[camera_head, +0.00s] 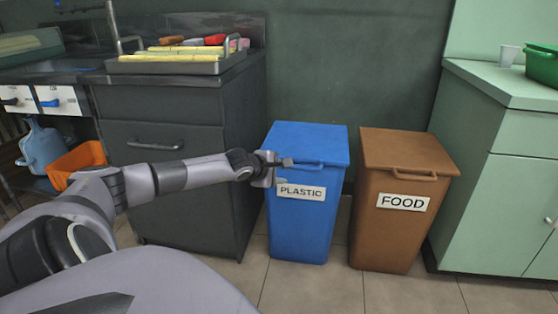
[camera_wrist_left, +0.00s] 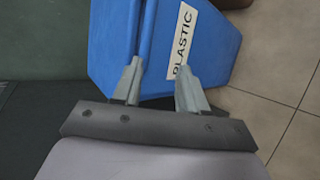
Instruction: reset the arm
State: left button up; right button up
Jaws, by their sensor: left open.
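My left arm reaches across from the left in the head view. Its gripper (camera_head: 284,162) is in front of the upper part of the blue bin (camera_head: 302,230), near the lid's front handle. In the left wrist view the two fingers of my left gripper (camera_wrist_left: 158,82) stand apart with nothing between them. The blue bin (camera_wrist_left: 110,40) with its PLASTIC label (camera_wrist_left: 181,42) lies just beyond the fingertips. The bin's lid is shut. I cannot tell whether the fingers touch the bin. My right gripper is not in view.
A brown FOOD bin (camera_head: 390,235) with a shut lid stands right of the blue bin. A dark cabinet (camera_head: 215,130) is at the left, bearing a tray (camera_head: 165,67) of sugarcane. A green cabinet (camera_head: 500,170) is at the right. Tiled floor (camera_head: 315,288) lies clear in front.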

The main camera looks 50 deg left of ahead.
pick_arm(q)
jog(key=shift+s+d+r, duration=0.1)
jog(key=shift+s+r, duration=0.2)
jog(key=shift+r, duration=0.05)
dwell(0.4)
